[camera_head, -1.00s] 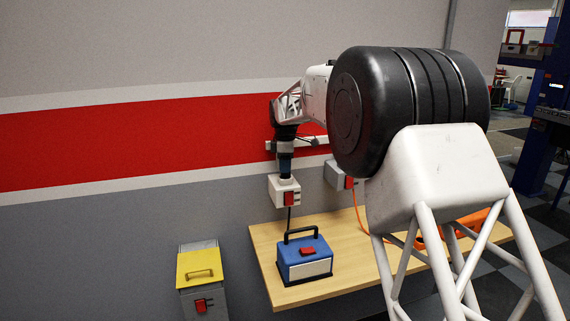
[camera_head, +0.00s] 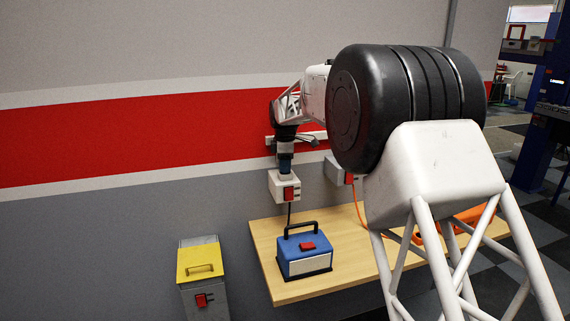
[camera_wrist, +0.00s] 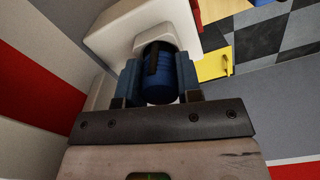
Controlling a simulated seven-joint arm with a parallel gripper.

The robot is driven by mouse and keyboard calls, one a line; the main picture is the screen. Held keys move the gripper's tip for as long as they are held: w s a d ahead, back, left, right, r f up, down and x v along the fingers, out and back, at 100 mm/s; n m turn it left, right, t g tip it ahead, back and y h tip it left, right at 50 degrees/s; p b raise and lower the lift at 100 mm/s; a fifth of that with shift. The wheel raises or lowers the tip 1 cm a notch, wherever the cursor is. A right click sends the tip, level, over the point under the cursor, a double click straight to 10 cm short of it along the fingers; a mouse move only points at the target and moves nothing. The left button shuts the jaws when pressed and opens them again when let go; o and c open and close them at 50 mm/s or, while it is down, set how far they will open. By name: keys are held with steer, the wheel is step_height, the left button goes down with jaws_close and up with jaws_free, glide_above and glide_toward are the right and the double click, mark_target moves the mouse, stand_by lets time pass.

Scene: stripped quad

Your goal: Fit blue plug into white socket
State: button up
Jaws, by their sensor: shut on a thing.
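The blue plug (camera_wrist: 158,88) is between the two fingers of my gripper (camera_wrist: 158,80), which is shut on it; a dark strip runs along its side. The plug also shows in the head view (camera_head: 286,163), upright below my gripper (camera_head: 285,155). The white socket (camera_head: 284,187) is a wall box with a red switch on its front, directly below the plug. In the wrist view the plug's far end meets the round opening of the white socket (camera_wrist: 110,37). I cannot tell how deep it sits.
A wooden table (camera_head: 350,281) below holds a blue box with a black handle (camera_head: 304,255). A yellow-topped grey box (camera_head: 200,264) stands to its left. Another grey box (camera_head: 336,172) with an orange cable is right of the socket. The wall (camera_head: 120,240) on the left is clear.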

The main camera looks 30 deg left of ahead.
steer(key=shift+f, duration=0.25)
steer(key=o, duration=1)
steer(key=shift+r, duration=3.9)
